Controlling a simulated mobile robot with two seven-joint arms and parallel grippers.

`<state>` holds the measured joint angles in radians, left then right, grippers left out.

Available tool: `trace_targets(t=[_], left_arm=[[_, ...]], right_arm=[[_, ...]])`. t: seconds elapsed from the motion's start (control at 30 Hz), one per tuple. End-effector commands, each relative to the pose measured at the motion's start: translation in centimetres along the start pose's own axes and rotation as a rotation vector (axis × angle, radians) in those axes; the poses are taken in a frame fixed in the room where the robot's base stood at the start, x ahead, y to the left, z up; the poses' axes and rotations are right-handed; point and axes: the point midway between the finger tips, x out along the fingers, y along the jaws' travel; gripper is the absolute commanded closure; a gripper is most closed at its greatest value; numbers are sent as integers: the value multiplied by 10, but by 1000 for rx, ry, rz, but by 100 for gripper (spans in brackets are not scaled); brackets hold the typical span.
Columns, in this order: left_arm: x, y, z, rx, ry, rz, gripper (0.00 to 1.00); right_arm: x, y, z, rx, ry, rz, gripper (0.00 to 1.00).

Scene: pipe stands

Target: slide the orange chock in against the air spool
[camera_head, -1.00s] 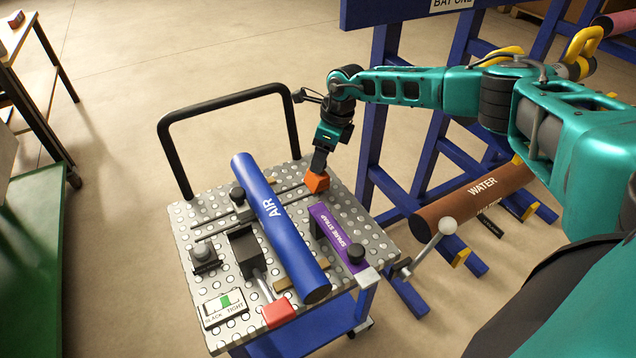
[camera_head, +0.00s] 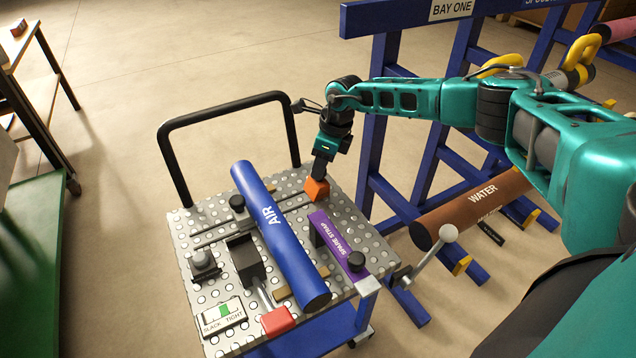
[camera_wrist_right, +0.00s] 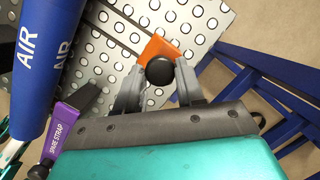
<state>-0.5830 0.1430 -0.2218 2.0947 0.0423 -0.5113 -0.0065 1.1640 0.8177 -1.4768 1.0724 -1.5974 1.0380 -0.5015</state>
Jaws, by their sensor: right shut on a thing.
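The blue air spool (camera_head: 277,235) lies along the perforated cart top, and its side shows at the left of the right wrist view (camera_wrist_right: 50,55). The orange chock (camera_head: 317,189) sits on the cart top to the right of the spool's far half, apart from it with bare plate between. My right gripper (camera_head: 319,178) reaches down from above and is shut on the chock. In the right wrist view the fingers (camera_wrist_right: 157,88) stand either side of the chock's black knob, with the orange body (camera_wrist_right: 158,47) beyond. My left gripper is not in view.
A purple spare strap block (camera_head: 336,243) stands to the right of the spool, nearer me than the chock. A black clamp with a red handle (camera_head: 278,320) and a slack/tight gauge (camera_head: 222,316) are at the near left. The blue rack (camera_head: 390,130) stands right of the cart.

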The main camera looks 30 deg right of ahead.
Motion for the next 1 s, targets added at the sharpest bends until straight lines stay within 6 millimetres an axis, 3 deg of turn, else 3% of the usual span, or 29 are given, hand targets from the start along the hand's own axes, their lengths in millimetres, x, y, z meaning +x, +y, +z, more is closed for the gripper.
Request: trace_targets(t=[0.7, 1.0], left_arm=[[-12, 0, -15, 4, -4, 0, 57], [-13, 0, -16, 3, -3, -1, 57]], right_arm=[[8, 38, 37, -6, -3, 6, 73], [10, 42, 40, -3, -4, 6, 73]])
